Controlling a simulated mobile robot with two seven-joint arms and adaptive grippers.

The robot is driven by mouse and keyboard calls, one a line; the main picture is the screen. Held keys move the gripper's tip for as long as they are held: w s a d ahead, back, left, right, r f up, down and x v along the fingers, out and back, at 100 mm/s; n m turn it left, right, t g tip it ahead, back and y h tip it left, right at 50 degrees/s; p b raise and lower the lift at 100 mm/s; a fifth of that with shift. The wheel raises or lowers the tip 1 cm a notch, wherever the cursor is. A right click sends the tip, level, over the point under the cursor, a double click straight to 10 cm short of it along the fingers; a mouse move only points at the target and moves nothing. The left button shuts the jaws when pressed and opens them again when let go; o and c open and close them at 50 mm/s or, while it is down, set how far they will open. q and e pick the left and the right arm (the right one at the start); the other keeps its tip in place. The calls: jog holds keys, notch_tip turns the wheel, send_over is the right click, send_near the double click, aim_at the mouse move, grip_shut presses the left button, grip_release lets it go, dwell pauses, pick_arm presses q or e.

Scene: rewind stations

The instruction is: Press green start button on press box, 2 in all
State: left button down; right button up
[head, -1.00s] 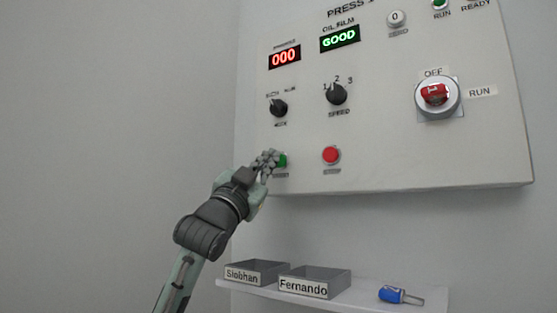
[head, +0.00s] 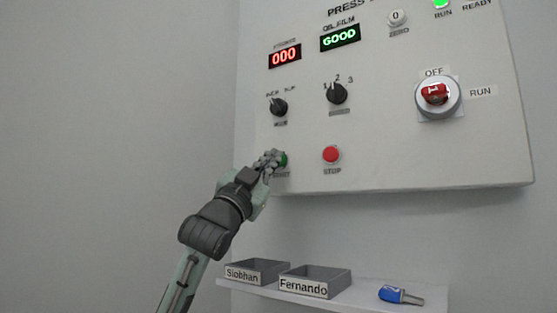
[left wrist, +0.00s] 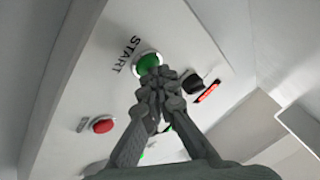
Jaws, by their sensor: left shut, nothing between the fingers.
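The press box (head: 440,155) is a pale panel on the wall. Its green start button (head: 284,160) sits at the lower left, partly hidden behind my left gripper (head: 271,162) in the head view. The gripper is shut and empty, its fingertips at the button. In the left wrist view the green button (left wrist: 147,63) shows just beyond the closed fingertips (left wrist: 164,82), under the word START; I cannot tell whether they touch. The RUN lamp (head: 441,3) glows green. The red counter display (head: 285,56) reads 000. My right gripper is not in view.
The red stop button (head: 331,154) is right of the start button. Below, a shelf (head: 360,303) holds trays labelled Siobhan (head: 256,271) and Fernando (head: 315,281) and a blue-tagged item (head: 391,294).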

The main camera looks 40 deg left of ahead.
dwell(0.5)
pick_arm(q)
jog(key=shift+s+f, duration=0.1)
jog(key=shift+s, duration=0.6)
jog(key=s, duration=0.1)
jog(key=s+b, duration=0.1)
jog(key=s, duration=0.3)
jog(key=shift+d+b, duration=0.35)
jog(key=shift+b, duration=0.05)
dwell(1.6)
